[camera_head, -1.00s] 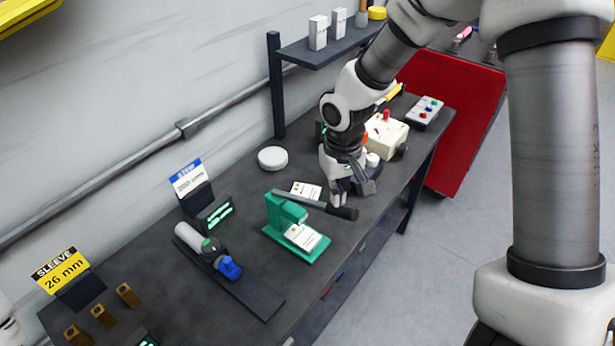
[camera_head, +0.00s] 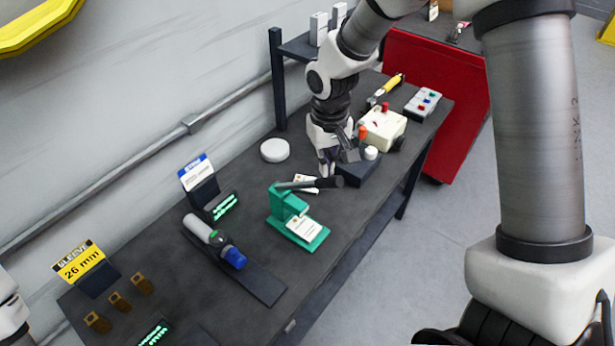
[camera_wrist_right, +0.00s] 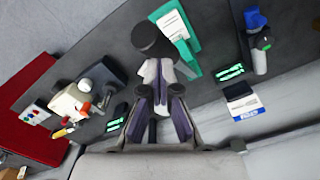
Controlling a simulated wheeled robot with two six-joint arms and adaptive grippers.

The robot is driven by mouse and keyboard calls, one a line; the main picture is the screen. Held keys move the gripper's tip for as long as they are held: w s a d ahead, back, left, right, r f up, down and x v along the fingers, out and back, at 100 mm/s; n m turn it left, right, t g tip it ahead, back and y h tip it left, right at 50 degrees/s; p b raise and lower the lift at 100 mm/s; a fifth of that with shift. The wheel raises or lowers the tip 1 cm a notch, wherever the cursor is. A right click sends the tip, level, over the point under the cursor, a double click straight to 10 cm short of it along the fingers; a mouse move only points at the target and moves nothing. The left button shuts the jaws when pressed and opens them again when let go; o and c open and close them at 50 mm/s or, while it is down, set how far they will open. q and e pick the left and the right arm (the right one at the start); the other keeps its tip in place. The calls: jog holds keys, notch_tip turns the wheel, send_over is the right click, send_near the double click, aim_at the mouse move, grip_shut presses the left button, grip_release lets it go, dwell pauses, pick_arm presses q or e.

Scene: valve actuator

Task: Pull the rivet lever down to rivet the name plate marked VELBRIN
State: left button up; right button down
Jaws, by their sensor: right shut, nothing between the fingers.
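The green rivet press (camera_head: 284,205) stands on the dark bench. Its lever has a dark grip (camera_head: 328,182) and points right, nearly level in the head view. A pale name plate (camera_head: 302,228) lies on the press base; its lettering is too small to read. My right gripper (camera_head: 328,170) is shut and empty, close to the lever grip. In the right wrist view its fingers (camera_wrist_right: 160,88) point at the round black grip end (camera_wrist_right: 148,38), with the green press (camera_wrist_right: 176,28) beyond. I cannot tell whether they touch the lever. My left gripper is not in view.
A dark block (camera_head: 358,170) and a cream box with a red knob (camera_head: 382,126) stand right of my gripper. A white round disc (camera_head: 274,150) lies behind. A holder with a blue-ended cylinder (camera_head: 235,258) is at front left.

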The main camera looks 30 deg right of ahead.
jog(key=shift+w+a+r, duration=0.1)
jog(key=shift+w+r, duration=0.2)
jog(key=shift+r, duration=0.25)
jog(key=shift+r, duration=0.7)
notch_tip(320, 180, up, 4)
jog(key=shift+f, duration=0.2)
